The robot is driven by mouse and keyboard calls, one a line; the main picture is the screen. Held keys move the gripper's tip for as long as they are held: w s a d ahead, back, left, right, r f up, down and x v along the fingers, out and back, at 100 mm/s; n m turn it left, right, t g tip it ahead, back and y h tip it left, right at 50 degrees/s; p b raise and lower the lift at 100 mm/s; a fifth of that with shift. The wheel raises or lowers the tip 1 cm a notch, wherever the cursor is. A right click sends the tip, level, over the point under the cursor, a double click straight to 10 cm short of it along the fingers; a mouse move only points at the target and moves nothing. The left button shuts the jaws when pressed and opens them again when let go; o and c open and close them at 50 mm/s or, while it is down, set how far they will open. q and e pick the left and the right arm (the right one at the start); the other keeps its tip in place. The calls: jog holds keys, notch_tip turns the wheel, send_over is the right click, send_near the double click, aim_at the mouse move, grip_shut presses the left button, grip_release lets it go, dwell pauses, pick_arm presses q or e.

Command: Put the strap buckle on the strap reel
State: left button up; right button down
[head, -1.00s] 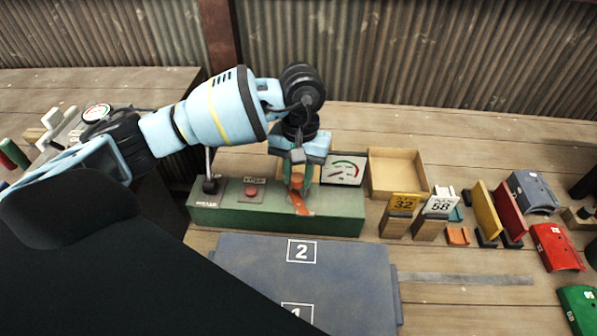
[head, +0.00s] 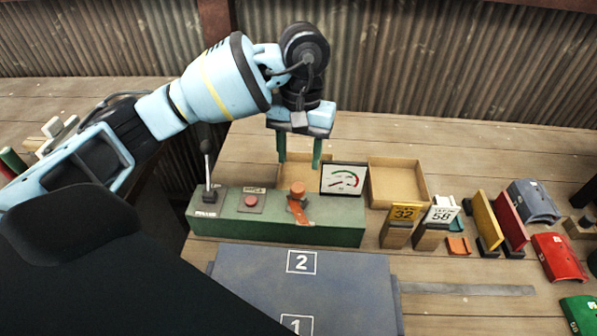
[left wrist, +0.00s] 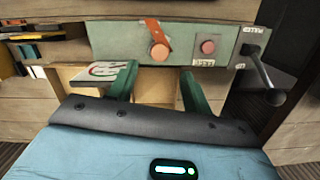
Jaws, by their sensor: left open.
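On the green control box (head: 340,232) sits a round orange piece (head: 297,188) with an orange strap-like piece (head: 299,211) beside it, reaching down the front; they look like the strap reel and buckle, but I cannot tell exactly which part is which. In the left wrist view the round orange piece (left wrist: 159,50) and the strap-like piece (left wrist: 154,29) show on the box. My left gripper (head: 299,162) is open and empty, above and a little behind the round piece, pointing down, with its green fingers apart. My right gripper is not in view.
A blue-grey numbered plate (head: 350,275) lies in front.

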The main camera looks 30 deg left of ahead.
pick_arm(q)
jog(key=shift+w+r, duration=0.15)
jog(key=shift+r, duration=0.95)
jog(key=shift+w+r, duration=0.1)
jog(key=shift+r, duration=0.95)
